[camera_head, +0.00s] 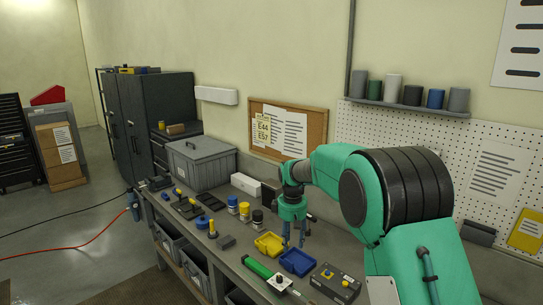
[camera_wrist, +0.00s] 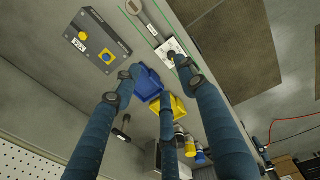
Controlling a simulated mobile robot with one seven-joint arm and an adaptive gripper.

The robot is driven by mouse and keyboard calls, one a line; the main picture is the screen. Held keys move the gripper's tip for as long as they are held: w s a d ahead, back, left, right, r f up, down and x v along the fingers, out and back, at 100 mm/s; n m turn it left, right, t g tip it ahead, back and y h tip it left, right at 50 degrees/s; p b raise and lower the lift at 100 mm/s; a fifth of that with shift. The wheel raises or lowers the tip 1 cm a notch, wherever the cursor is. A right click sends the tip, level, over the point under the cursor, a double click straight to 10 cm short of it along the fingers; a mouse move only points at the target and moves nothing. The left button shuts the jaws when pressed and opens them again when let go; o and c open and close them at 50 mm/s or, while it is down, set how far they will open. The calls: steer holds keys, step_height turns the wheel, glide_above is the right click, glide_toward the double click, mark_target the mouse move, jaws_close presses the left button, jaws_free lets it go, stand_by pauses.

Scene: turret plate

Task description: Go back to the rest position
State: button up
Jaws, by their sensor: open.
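My gripper (camera_head: 294,243) hangs from my green arm above the workbench (camera_head: 233,262), fingers pointing down. Its fingers are spread and nothing is between them. In the wrist view my gripper (camera_wrist: 157,80) shows its blue-grey fingers apart, over the bench top. A blue tray (camera_head: 297,262) lies just below and beside the fingertips; it also shows in the wrist view (camera_wrist: 147,83), partly behind a finger. A yellow tray (camera_head: 268,243) sits next to it, partly hidden by a finger in the wrist view (camera_wrist: 179,106).
A grey button box (camera_head: 335,283) and a white plate with a black knob (camera_head: 280,283) lie near the front. Several jars, a grey lidded bin (camera_head: 201,163), a corkboard (camera_head: 287,131) and a cup shelf (camera_head: 408,107) surround the bench.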

steer(key=s+d+r+m+t+b, duration=0.1)
steer(key=s+d+r+m+b, duration=0.15)
steer(key=s+r, duration=0.45)
steer(key=s+d+r+m+t+b, duration=0.15)
steer(key=s+d, duration=0.25)
steer(key=s, duration=0.7)
steer(key=s+d+r+m+b, duration=0.1)
steer(key=s+d+r+b, duration=0.15)
steer(key=s+r, duration=0.4)
steer(key=s+d+f+m+b, duration=0.1)
steer(key=s+f, duration=0.2)
steer(key=s, duration=0.5)
steer(key=s+d+f+m+t+b, duration=0.1)
steer(key=s+d+f+m, duration=0.1)
steer(key=s, duration=0.7)
steer(key=s+d+f+m+t+b, duration=0.1)
steer(key=s+f, duration=0.3)
steer(key=s, duration=0.5)
steer(key=shift+d+m+b, duration=0.3)
steer(key=shift+m, duration=0.1)
